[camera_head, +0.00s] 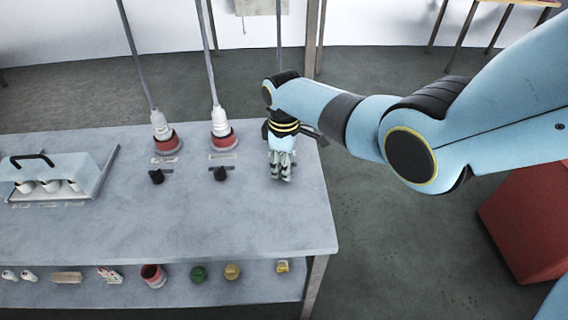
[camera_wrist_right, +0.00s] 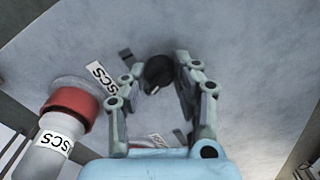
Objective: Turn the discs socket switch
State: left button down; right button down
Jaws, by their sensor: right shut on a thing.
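My right gripper (camera_head: 281,174) points down at the right end of the grey bench, hiding the switch under it in the head view. In the right wrist view a black rotary knob (camera_wrist_right: 158,71) sits between the fingertips of this gripper (camera_wrist_right: 163,80), which is shut on it. Beside it is a red socket (camera_wrist_right: 74,103) with a white plug (camera_wrist_right: 42,150) in it. The labels on the plate (camera_wrist_right: 102,79) and on the plug show "SCS", partly cut off. My left gripper is not in view.
Two more red sockets (camera_head: 167,146) (camera_head: 224,143) with plugs and cables stand to the left, with black switches (camera_head: 156,177) (camera_head: 220,173) before them. A pale rack (camera_head: 62,168) is at far left. The lower shelf (camera_head: 110,294) holds small items. The bench front (camera_head: 230,225) is clear.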

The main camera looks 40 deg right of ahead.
dwell(0.3)
jog(key=c, duration=1)
grip_release()
jog(key=shift+r, duration=0.1)
notch_tip(320, 180, up, 12)
jog(key=shift+f, duration=0.2)
